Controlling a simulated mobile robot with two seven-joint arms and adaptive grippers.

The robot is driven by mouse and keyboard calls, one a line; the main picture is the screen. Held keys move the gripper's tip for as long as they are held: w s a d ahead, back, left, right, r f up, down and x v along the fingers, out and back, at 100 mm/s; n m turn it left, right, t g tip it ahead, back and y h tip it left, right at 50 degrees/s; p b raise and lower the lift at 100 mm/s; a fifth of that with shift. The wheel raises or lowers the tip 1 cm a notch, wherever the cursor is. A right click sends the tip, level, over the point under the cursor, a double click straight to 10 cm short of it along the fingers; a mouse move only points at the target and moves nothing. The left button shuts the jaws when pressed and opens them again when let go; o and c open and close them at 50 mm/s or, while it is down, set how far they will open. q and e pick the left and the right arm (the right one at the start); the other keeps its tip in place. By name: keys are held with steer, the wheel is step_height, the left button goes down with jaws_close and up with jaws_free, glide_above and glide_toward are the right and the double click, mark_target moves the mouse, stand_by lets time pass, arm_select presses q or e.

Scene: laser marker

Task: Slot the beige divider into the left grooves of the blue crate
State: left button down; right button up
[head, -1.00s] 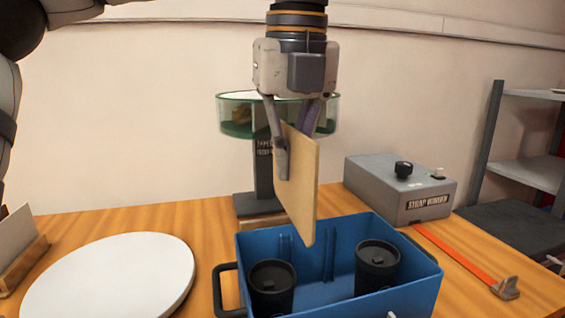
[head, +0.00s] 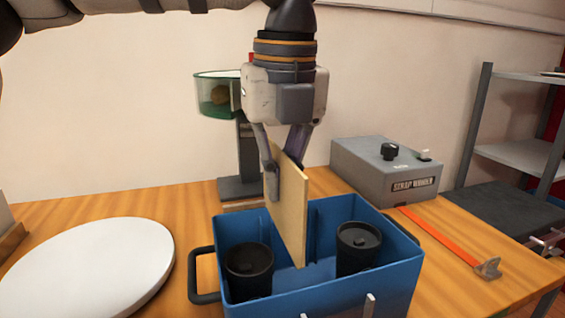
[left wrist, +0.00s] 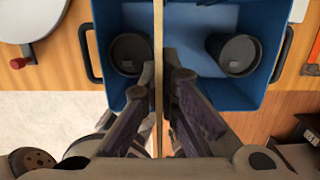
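The beige divider (head: 292,213) is a thin flat board, held upright and nearly edge-on. My left gripper (head: 283,178) is shut on its upper part. The blue crate (head: 375,289) stands below on the table. The divider's lower end appears at the crate's opening, between two black lidded cups (head: 249,270) (head: 358,248). Thin upright ribs (head: 311,232) show on the crate's far inner wall; the divider partly covers that wall. I cannot tell whether its edges are in grooves. In the left wrist view the divider (left wrist: 158,60) is a narrow strip between the cups. My right gripper is not clearly visible.
A white round disc (head: 95,268) lies left of the crate. Behind are a scale with a green-rimmed bowl (head: 215,95) and a grey box with a knob (head: 385,170). An orange strap (head: 440,237) runs right of the crate. Grey shelves (head: 510,155) stand at the right.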

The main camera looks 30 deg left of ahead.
mark_target(280, 231)
arm_select(q)
steer(key=shift+f, duration=0.6)
steer(key=shift+f+p, duration=0.55)
steer(key=shift+f, duration=2.4)
arm_select(e)
steer(key=shift+w+r+t, duration=0.3)
steer(key=shift+w+r, duration=0.3)
steer(key=shift+w, duration=0.05)
arm_select(q)
steer(key=c, duration=1.7)
jaws_free()
